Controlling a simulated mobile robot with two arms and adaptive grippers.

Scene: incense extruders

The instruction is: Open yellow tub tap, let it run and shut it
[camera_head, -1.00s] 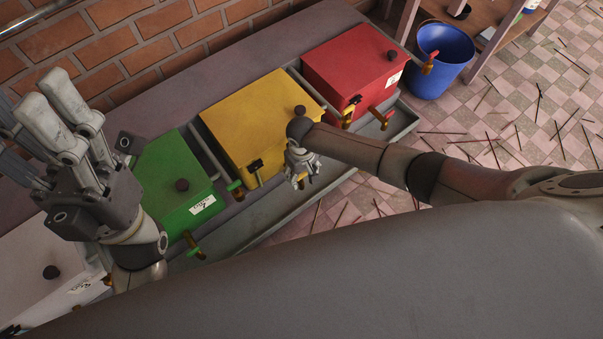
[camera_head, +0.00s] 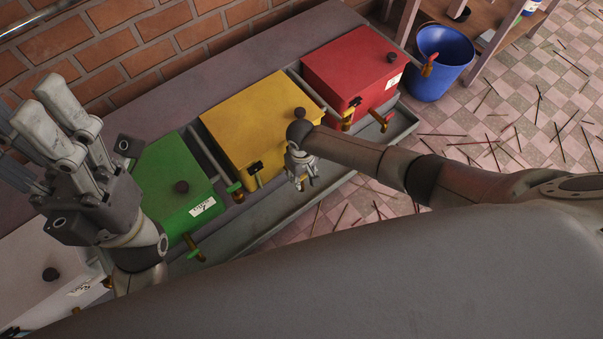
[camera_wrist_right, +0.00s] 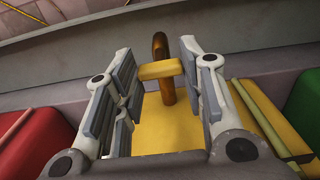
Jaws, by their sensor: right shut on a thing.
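The yellow tub (camera_head: 255,115) stands between the green and red tubs. Its tap, with a yellow handle bar (camera_wrist_right: 161,69) and a brass spout (camera_wrist_right: 160,46), shows between my right fingers in the right wrist view. My right gripper (camera_head: 301,183) is at the tub's front, shut on the tap handle, which lies crosswise between the fingertips; it also shows in the right wrist view (camera_wrist_right: 160,75). In the head view my gripper and forearm hide most of the tap. My left gripper (camera_head: 45,125) is raised at the left, fingers spread, empty.
The green tub (camera_head: 165,175) and red tub (camera_head: 340,65) flank the yellow one, each with taps in front. A grey trough (camera_head: 270,214) runs below the taps. A blue bucket (camera_head: 440,65) stands on the floor at the right, near scattered sticks.

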